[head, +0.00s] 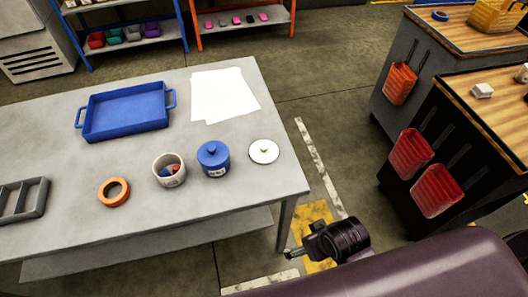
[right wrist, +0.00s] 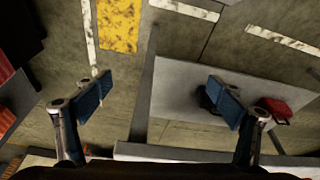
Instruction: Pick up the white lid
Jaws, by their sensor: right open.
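The white lid (head: 264,151), a round disc with a small knob, lies flat on the grey table (head: 225,220) near its right edge. A blue lidded jar (head: 213,160) stands just left of it. An open white jar (head: 169,171) with coloured pieces inside stands further left. My right gripper (head: 292,254) is beyond the table's right front corner, apart from the lid and nearer to me. In the right wrist view the right gripper (right wrist: 162,94) has its two blue-padded fingers wide apart with nothing between them. The lid is not seen there. My left gripper is not in view.
An orange ring (head: 114,192), a blue tray (head: 126,112), white paper sheets (head: 222,93) and a grey rack (head: 22,200) lie on the table. Dark cabinets with red bins (head: 437,190) stand to the right, across open floor.

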